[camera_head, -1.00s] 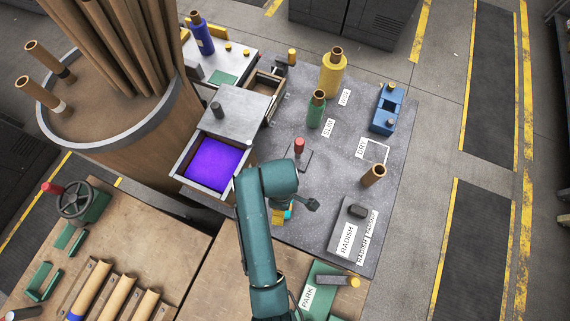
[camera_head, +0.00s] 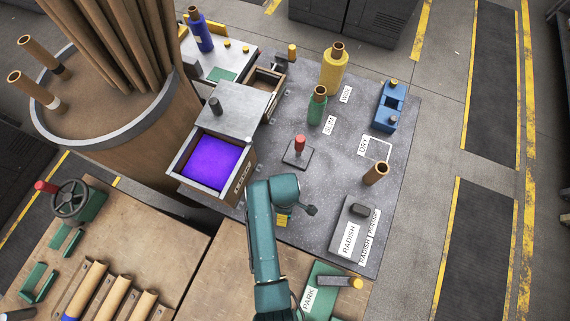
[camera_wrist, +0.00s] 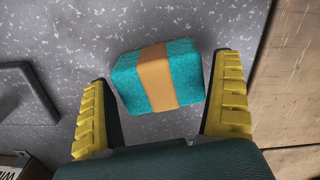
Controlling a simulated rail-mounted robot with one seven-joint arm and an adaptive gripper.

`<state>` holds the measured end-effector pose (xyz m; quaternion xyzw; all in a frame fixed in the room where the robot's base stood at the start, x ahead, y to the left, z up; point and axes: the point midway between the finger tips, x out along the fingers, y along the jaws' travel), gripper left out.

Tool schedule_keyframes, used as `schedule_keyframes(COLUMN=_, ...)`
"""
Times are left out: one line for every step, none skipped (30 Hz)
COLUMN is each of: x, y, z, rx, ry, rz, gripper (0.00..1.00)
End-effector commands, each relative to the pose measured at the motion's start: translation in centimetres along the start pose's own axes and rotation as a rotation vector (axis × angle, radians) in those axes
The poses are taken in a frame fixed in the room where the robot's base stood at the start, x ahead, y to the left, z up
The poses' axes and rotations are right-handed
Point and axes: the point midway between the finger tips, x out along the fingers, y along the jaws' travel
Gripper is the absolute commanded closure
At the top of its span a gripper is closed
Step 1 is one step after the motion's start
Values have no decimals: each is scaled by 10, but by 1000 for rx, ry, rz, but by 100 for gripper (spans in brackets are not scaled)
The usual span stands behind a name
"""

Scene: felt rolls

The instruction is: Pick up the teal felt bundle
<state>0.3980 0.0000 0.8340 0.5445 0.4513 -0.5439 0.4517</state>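The teal felt bundle (camera_wrist: 184,76) with an orange band around its middle lies on the speckled grey table top in the wrist view. My gripper (camera_wrist: 162,98) is open, with one yellow-padded finger to each side of the bundle. A narrow gap shows beside each finger, and the bundle sits slightly turned between them, toward the fingertips. In the head view, a yellow part of my gripper (camera_head: 282,221) shows below the arm's end. The bundle is hidden there behind my arm.
An open drawer with a purple lining (camera_head: 214,160) stands left of my arm. A red-topped stamp (camera_head: 299,146), a brown roll (camera_head: 376,173) and a RADISH-labelled board (camera_head: 346,240) lie around the gripper. A wooden bench (camera_head: 225,275) is in front.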

Motion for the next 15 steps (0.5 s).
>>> schedule_keyframes(x=0, y=0, z=0, rx=0, ry=0, rz=0, gripper=17)
schedule_keyframes(x=0, y=0, z=0, rx=0, ry=0, rz=-1, gripper=23)
schedule_keyframes(x=0, y=0, z=0, rx=0, ry=0, rz=-1, gripper=31)
schedule_keyframes(x=0, y=0, z=0, rx=0, ry=0, rz=-1, gripper=36)
schedule_keyframes(x=0, y=0, z=0, rx=0, ry=0, rz=-1, gripper=42)
schedule_keyframes(x=0, y=0, z=0, rx=0, ry=0, rz=-1, gripper=50)
schedule_keyframes(x=0, y=0, z=0, rx=0, ry=0, rz=-1, gripper=56)
schedule_keyframes(x=0, y=0, z=0, rx=0, ry=0, rz=-1, gripper=61)
schedule_keyframes(x=0, y=0, z=0, rx=0, ry=0, rz=-1, gripper=63)
schedule_keyframes(x=0, y=0, z=0, rx=0, ry=0, rz=0, gripper=63)
schedule_keyframes(x=0, y=0, z=0, rx=0, ry=0, rz=0, gripper=63)
schedule_keyframes(x=0, y=0, z=0, rx=0, ry=0, rz=0, gripper=63)
schedule_keyframes(x=0, y=0, z=0, rx=0, ry=0, rz=0, gripper=63)
schedule_keyframes(x=0, y=0, z=0, rx=0, ry=0, rz=0, gripper=63)
schedule_keyframes(x=-1, y=0, z=0, rx=0, ry=0, rz=0, gripper=63)
